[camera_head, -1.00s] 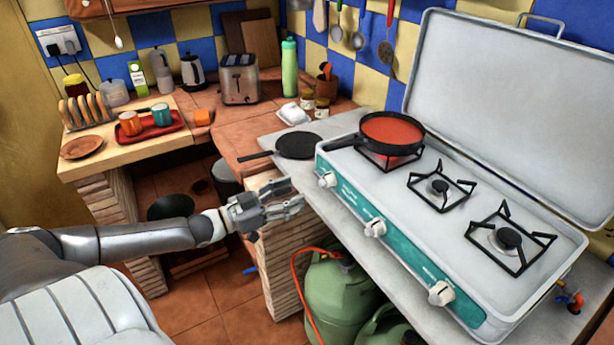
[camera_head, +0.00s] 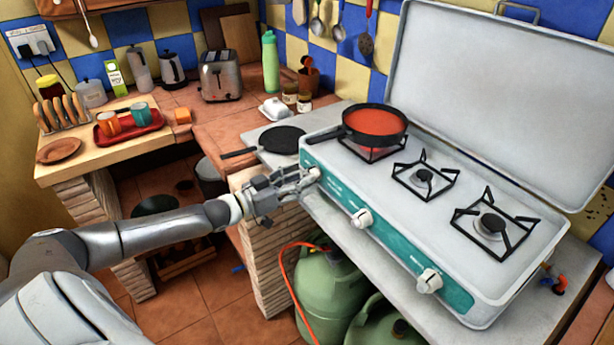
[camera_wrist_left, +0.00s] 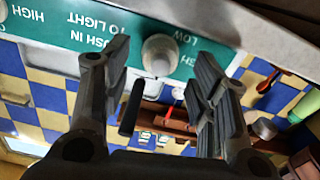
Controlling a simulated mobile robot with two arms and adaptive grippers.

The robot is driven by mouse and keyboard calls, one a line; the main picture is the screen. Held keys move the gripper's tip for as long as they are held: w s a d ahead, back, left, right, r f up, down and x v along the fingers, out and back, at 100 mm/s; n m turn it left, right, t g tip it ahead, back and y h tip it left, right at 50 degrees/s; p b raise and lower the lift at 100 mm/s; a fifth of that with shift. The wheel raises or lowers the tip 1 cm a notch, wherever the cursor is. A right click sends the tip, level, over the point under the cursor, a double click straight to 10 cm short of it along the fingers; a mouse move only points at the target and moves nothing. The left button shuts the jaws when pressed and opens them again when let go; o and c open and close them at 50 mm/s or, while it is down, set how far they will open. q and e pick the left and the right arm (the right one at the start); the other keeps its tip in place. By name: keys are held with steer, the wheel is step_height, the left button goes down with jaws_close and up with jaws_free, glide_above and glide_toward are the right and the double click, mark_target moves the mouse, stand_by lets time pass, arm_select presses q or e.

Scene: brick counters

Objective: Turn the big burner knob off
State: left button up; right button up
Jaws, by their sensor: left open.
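The white stove (camera_head: 390,195) has a teal front panel with three white knobs. The left knob (camera_head: 314,174) is below the burner bearing the pan; the middle knob (camera_head: 361,218) and right knob (camera_head: 429,280) are farther along. My left gripper (camera_head: 303,181) is open at the left knob and partly hides it. In the left wrist view, that knob (camera_wrist_left: 160,55) shows between the two spread fingers, near their tips, beside the words "LOW" and "PUSH IN TO LIGHT". I cannot tell whether the fingers touch it. My right gripper is not in view.
A black pan (camera_head: 374,125) with red contents sits on the left burner, its handle pointing left. A small black pan (camera_head: 283,140) lies on the counter beside the stove. Green gas bottles (camera_head: 330,290) and an orange hose stand below. The raised lid (camera_head: 500,90) backs the stove.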

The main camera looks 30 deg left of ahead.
arm_select(q)
steer(key=shift+x, duration=1.4)
